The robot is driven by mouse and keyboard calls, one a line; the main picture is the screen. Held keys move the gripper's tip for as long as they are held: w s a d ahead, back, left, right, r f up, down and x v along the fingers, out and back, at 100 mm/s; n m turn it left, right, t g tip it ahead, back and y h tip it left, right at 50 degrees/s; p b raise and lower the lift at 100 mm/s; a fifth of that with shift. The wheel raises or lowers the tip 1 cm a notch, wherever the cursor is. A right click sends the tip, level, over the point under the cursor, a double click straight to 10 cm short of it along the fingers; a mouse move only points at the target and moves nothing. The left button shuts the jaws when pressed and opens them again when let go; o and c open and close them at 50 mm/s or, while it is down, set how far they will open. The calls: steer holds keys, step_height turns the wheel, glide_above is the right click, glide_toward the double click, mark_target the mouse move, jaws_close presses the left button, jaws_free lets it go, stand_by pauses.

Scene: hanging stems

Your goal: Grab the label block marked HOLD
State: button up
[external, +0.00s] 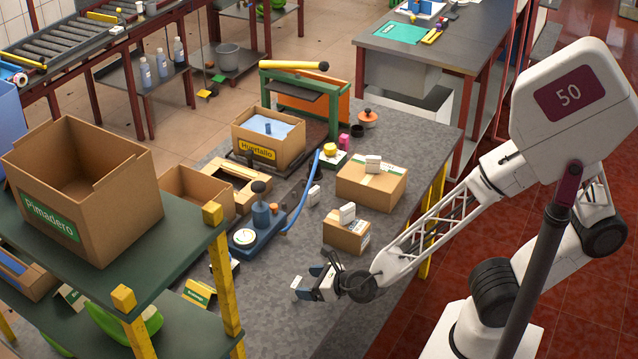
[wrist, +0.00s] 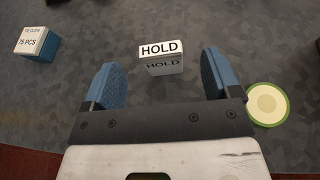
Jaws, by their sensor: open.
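The label block marked HOLD (wrist: 161,57) is a small white block with black lettering on its top and front. In the wrist view it stands on the grey speckled surface, at the level of the fingertips and between their lines. My gripper (wrist: 161,72) has two blue fingers spread wide, one on each side of the block, with clear gaps to both. Nothing is held. In the external view my gripper (external: 309,282) is low over the grey table; the block cannot be told apart clearly there.
A blue and white block reading 75 PCS (wrist: 37,43) stands at the left in the wrist view. A round green and cream disc (wrist: 268,104) lies right of my gripper. In the external view, a small carton (external: 345,237) stands behind my gripper, and a shelf (external: 190,255) is at left.

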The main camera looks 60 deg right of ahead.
mark_target(296, 281)
steer(key=shift+x, duration=2.3)
steer(key=c, duration=1)
steer(key=shift+r, duration=0.15)
steer(key=shift+r, duration=1.4)
steer(key=shift+s+r, duration=0.15)
steer(key=shift+r, duration=0.15)
steer(key=s+d, duration=0.3)
steer(key=s, duration=0.4)
steer(key=s+d+r, duration=0.1)
steer(key=s+d, duration=0.2)
steer(key=s, duration=0.4)
steer(key=shift+s+r, duration=0.2)
steer(key=shift+s, duration=0.05)
